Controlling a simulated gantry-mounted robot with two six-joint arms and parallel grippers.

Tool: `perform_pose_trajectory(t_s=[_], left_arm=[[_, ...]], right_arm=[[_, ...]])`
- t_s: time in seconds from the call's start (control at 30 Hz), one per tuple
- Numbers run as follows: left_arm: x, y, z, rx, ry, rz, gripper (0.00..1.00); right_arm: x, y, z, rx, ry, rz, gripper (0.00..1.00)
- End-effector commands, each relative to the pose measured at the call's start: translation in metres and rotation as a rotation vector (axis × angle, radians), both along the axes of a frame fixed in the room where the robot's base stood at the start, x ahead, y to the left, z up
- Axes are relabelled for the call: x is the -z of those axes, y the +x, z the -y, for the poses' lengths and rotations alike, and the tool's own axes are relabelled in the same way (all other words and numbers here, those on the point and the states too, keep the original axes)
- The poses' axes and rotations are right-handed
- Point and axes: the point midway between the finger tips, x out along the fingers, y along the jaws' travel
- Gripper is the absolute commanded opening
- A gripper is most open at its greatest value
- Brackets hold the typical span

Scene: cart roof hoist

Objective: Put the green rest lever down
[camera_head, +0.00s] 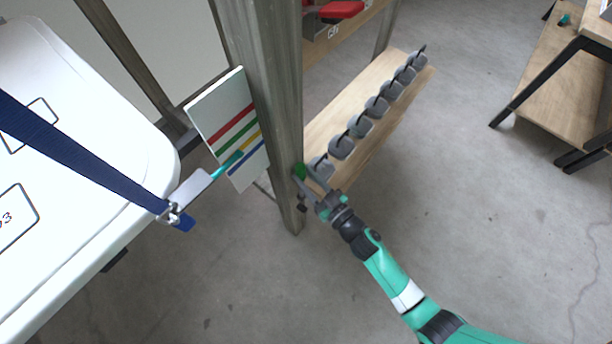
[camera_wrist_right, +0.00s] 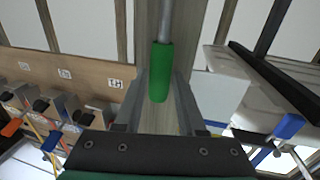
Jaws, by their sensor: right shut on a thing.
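The green rest lever (camera_head: 300,171) is at the side of the grey upright post (camera_head: 262,100) in the head view. In the right wrist view the lever's green grip (camera_wrist_right: 161,72) hangs on a grey rod between my right gripper's fingers. My right gripper (camera_head: 309,180) is shut on the lever, and it also shows in the right wrist view (camera_wrist_right: 160,98). The post is just behind the lever. My left gripper is not in view.
A white card with coloured stripes (camera_head: 207,108) is left of the post. A white roof box (camera_head: 85,100) with a blue strap (camera_head: 80,150) fills the left side. A wooden board (camera_head: 345,98) carries several grey weights. Bare floor (camera_head: 500,220) lies at right.

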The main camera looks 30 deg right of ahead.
Motion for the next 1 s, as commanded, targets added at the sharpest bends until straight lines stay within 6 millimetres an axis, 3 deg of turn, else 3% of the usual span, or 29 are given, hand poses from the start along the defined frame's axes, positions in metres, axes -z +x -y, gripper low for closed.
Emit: perform_pose_trajectory(t_s=[0.27,0.47,1.0], left_arm=[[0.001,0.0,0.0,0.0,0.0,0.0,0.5],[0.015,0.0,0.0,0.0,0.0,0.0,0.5],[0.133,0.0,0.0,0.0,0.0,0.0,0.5]], right_arm=[[0.001,0.0,0.0,0.0,0.0,0.0,0.0],[0.006,-0.006,0.002,0.0,0.008,0.028,0.0],[0.033,-0.064,0.019,0.001,0.105,0.358,0.0]])
